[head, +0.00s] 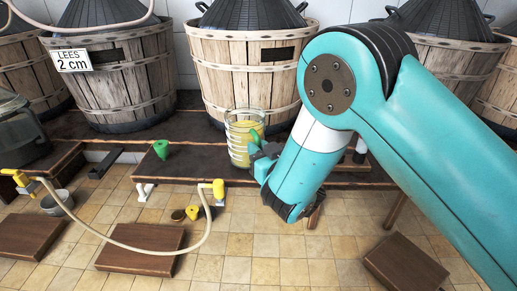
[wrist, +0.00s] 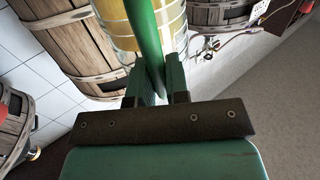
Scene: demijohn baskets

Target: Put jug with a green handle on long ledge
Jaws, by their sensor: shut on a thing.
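The clear glass jug (head: 237,146) holds something yellow and has a green handle (head: 254,137). My gripper (head: 262,157) is at the jug's right side in the head view. In the wrist view my gripper (wrist: 161,82) is shut on the green handle (wrist: 146,38), with the jug (wrist: 178,25) beyond it. The jug looks upright. It appears over the dark long ledge (head: 200,167) in front of the baskets; I cannot tell whether its base touches the ledge. My gripper partly hides the jug's lower right.
Wooden baskets with dark demijohns, such as the middle basket (head: 250,75), stand behind. A green funnel (head: 161,149) sits on the ledge to the left. A pale hose (head: 130,246) with yellow ends loops in front. Low brown blocks (head: 140,248) lie on the tiled floor.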

